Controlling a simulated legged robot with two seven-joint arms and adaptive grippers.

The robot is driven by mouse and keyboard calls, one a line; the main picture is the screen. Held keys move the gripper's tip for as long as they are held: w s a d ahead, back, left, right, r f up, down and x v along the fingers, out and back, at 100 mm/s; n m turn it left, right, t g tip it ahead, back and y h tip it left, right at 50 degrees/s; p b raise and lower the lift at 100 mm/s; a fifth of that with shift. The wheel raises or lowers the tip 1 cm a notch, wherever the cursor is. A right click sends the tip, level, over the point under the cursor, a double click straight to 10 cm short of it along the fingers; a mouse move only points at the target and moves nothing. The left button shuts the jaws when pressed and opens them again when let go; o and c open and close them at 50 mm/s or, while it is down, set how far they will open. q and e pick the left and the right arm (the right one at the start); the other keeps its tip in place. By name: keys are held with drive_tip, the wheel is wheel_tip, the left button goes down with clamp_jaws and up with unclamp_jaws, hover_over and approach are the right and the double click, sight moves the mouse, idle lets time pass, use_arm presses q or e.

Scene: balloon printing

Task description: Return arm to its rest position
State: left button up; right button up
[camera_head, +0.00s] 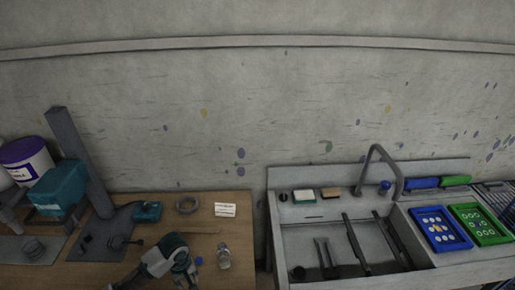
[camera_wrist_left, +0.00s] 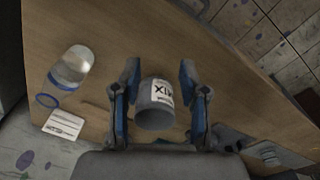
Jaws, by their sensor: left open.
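My left gripper (camera_wrist_left: 160,68) is open in the left wrist view, its two blue-and-grey fingers apart. A grey cup or can (camera_wrist_left: 156,105) with a white label reading "MIX" shows between the fingers, with visible gaps on both sides. Whether the can stands on the table below or how near it is to the fingers I cannot tell. In the head view my white and teal left arm (camera_head: 160,258) shows at the bottom, over the wooden table (camera_head: 237,228); its fingers are not clear there. My right gripper is in neither view.
A grey press post (camera_head: 80,160) stands at left. The sink (camera_head: 322,244) is at right, beyond a gap.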

use_arm(q)
drive_tip(key=s+d+f+m+t+h, duration=0.25)
drive_tip(key=s+d+f+m, duration=0.35)
drive_tip(key=s+d+f, duration=0.35)
drive_tip(key=s+a+f+m+y, duration=0.1)
drive_tip(key=s+a, duration=0.3)
drive_tip(key=s, duration=0.3)
drive_tip(key=s+a+m+y, duration=0.15)
drive_tip(key=s+a, duration=0.25)
drive_tip(key=s, duration=0.4)
wheel_tip(320, 180, down, 29)
drive_tip(key=s+b, duration=0.2)
drive_tip(key=s+a+f+g+b, duration=0.1)
drive_tip(key=s+a+f+g, duration=0.1)
drive_tip(key=s+f, duration=1.5)
drive_tip(key=shift+m+b, duration=0.3)
drive_tip(key=shift+m, duration=0.05)
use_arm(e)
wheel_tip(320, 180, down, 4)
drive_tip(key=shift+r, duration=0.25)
